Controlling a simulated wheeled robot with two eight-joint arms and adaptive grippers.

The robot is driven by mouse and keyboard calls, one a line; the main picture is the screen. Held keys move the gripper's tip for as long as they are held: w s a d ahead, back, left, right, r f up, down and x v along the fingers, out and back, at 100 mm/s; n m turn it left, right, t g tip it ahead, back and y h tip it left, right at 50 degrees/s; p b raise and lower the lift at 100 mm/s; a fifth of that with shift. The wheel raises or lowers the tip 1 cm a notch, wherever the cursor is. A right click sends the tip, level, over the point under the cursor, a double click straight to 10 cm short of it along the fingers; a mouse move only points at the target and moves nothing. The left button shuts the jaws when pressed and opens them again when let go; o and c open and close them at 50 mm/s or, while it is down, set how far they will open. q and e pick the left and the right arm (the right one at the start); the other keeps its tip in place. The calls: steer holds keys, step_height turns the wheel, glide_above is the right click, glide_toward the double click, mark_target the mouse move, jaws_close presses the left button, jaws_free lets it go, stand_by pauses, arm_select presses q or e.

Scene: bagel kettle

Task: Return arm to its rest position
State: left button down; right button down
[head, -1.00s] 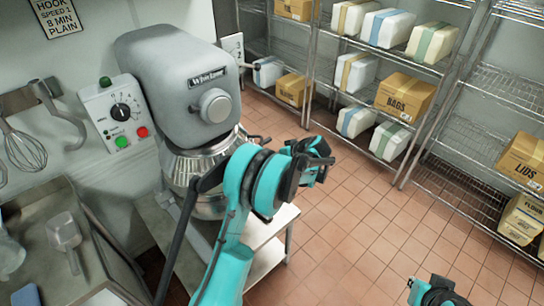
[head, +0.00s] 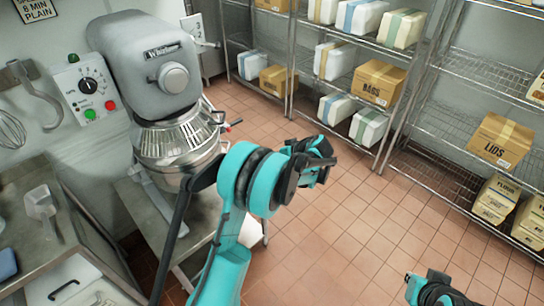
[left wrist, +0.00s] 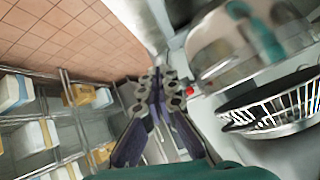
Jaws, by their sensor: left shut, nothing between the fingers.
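My left arm (head: 222,265) is teal and black and reaches up from the bottom of the head view. Its gripper (head: 322,160) is held over the tiled floor, right of the mixer bowl, and is apart from it. In the left wrist view the left gripper's fingers (left wrist: 158,82) come together with nothing between them. My right gripper (head: 440,292) shows at the bottom right edge of the head view, over the floor. Most of the right arm is out of view, and its jaws are too small to read.
A grey stand mixer (head: 150,60) with a metal bowl (head: 180,148) stands on a low table (head: 130,200) at left. A steel counter (head: 70,225) holds a scoop (head: 42,205). Wire shelves (head: 450,125) with boxes line the back and right. The tiled floor (head: 350,225) between is clear.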

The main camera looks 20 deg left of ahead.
arm_select(q)
steer(key=shift+a, duration=0.1)
steer(key=s+d+r+m+t+h, duration=0.1)
steer(key=s+d+r+m+h, duration=0.2)
steer(key=s+r, duration=0.35)
steer(key=s+d+r+m+t+h, duration=0.1)
steer(key=s+d+r+m+h, duration=0.2)
steer(key=s, duration=0.6)
steer(key=s+d+m+t+h, duration=0.1)
steer(key=s+d+m+h, duration=0.1)
steer(key=s+d, duration=0.2)
steer(key=s+d+m+t+h, duration=0.1)
steer(key=s+d, duration=0.3)
steer(key=s, duration=0.7)
steer(key=shift+s+f+m+h, duration=0.3)
steer(key=shift+m+h, duration=0.1)
steer(key=shift+m, duration=0.4)
